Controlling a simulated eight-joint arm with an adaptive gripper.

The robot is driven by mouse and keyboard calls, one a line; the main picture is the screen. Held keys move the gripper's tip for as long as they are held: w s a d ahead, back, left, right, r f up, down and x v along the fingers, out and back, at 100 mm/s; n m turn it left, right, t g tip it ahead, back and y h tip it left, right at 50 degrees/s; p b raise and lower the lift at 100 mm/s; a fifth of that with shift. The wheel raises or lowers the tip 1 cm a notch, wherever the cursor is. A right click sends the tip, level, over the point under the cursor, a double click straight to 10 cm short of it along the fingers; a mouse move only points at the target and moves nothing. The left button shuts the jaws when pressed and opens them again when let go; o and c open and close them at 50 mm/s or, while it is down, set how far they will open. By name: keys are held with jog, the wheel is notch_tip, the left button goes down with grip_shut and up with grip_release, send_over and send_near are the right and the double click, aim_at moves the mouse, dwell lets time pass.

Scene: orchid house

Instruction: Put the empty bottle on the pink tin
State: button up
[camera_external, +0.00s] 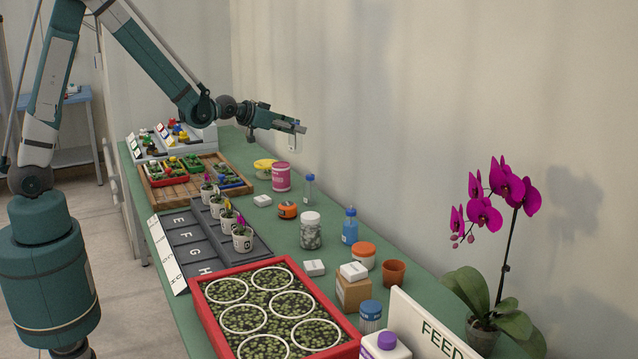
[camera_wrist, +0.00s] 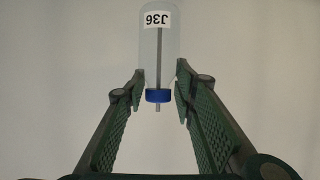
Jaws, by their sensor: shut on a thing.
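A clear bottle (camera_wrist: 150,50) with a blue cap and a white label reading J36 is between the fingers of my gripper (camera_wrist: 159,90) in the wrist view. It looks empty, with a thin grey stem inside. The fingers close on it near the cap. In the external view my gripper (camera_external: 292,127) is raised high above the far part of the table, near the wall, and the held bottle shows only faintly there. The pink tin (camera_external: 281,178) stands upright on the green table, below and slightly left of my gripper, well apart from it.
Close to the tin are a yellow dish (camera_external: 264,168), a clear blue-capped bottle (camera_external: 309,190), an orange pot (camera_external: 287,210) and a white box (camera_external: 262,200). A wooden tray (camera_external: 160,195) lies left. Jars and a blue bottle (camera_external: 350,227) stand nearer the camera.

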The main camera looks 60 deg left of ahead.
jog(key=s+a+r+n+y, duration=0.1)
jog(key=s+a+r, duration=0.1)
jog(key=a, duration=0.7)
jog(key=shift+s+r+y, duration=0.25)
jog(key=shift+r+y, duration=0.05)
jog(key=shift+r, duration=0.2)
jog(key=shift+f, duration=0.15)
notch_tip(320, 180, down, 6)
jog(key=shift+b, duration=0.35)
jog(key=shift+f+b, duration=0.35)
jog(key=shift+f, duration=1.55)
jog(key=shift+f, duration=0.1)
jog(key=o, duration=0.8)
